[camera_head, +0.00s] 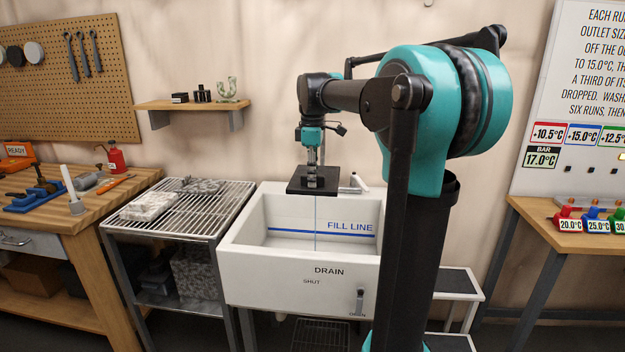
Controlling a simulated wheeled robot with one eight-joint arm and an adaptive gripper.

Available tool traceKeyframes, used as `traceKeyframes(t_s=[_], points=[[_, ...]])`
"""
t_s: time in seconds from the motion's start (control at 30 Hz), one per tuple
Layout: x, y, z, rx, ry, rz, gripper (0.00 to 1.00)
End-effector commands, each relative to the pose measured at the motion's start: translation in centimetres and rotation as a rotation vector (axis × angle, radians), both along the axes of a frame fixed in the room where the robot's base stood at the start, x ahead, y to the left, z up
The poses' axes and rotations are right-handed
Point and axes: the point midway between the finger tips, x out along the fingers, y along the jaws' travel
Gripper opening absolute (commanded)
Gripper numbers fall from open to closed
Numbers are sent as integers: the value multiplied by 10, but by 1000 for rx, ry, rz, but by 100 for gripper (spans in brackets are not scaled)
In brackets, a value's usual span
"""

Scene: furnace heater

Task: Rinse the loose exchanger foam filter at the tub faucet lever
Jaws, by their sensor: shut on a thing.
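My gripper (312,178) points down over the white tub and is shut on a flat, dark square piece (297,188), which looks like the foam filter. It holds the piece roughly level above the tub's back part. The tub (252,262) has a blue fill line inside. A light-coloured faucet part (353,186) shows at the back rim, just right of the dark piece; my arm partly hides that area. A thin pale vertical line runs below the piece into the tub; I cannot tell whether it is water. A drain lever (360,300) is on the tub's front, near the OPEN label.
A wire rack (190,218) left of the tub holds grey pieces (148,206). A wooden workbench (100,205) with tools stands farther left. A wall shelf (190,105) is behind. A step stool (455,282) and a right-hand table (560,238) lie right of my arm.

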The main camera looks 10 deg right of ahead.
Motion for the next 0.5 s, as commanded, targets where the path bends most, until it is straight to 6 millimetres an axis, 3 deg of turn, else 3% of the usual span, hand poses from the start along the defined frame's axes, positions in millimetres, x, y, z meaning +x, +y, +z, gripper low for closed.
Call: traceKeyframes(t_s=[0.5], points=[[-32,22,0,0,0,2,0]])
